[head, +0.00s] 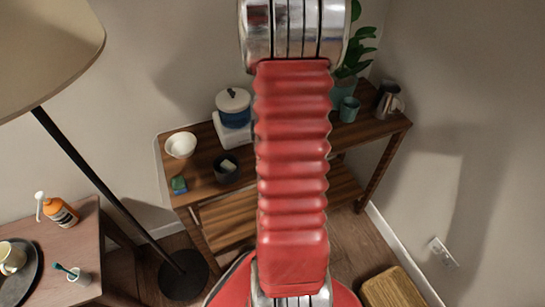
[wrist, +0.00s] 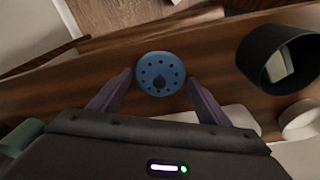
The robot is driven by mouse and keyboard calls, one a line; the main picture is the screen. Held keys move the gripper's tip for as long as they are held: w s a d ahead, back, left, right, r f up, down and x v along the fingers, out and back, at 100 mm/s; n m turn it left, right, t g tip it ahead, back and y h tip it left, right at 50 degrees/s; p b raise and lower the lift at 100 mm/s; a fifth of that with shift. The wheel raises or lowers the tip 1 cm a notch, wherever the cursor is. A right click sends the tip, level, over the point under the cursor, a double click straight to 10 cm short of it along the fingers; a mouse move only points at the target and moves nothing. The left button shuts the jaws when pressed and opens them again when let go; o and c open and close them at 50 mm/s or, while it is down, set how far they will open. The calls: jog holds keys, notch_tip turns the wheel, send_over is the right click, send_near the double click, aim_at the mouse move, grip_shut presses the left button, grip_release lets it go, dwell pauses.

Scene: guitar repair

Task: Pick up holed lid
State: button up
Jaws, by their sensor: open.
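The holed lid is a round blue disc (wrist: 151,64) with a ring of dark holes and a dark knob, seen in the wrist view. It shows over the brown wooden shelf top (wrist: 220,50). My gripper (wrist: 159,76) is open, with one purple-grey finger on each side of the lid. I cannot tell whether the fingers touch it or how high they are above the wood. In the head view I cannot see the lid or my gripper; my red arm covers the middle of the shelf.
A black cup (wrist: 262,48) with something pale inside stands right of the lid; it also shows in the head view (head: 227,174). A white bowl (head: 180,145), a blue pot with a white lid (head: 234,112), a teal mug (head: 349,109) and a metal pitcher (head: 386,99) share the shelf.

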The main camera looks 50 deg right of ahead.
dwell(0.4)
jog(key=c, duration=1.2)
jog(key=shift+o, duration=0.2)
jog(key=shift+a+f, duration=0.1)
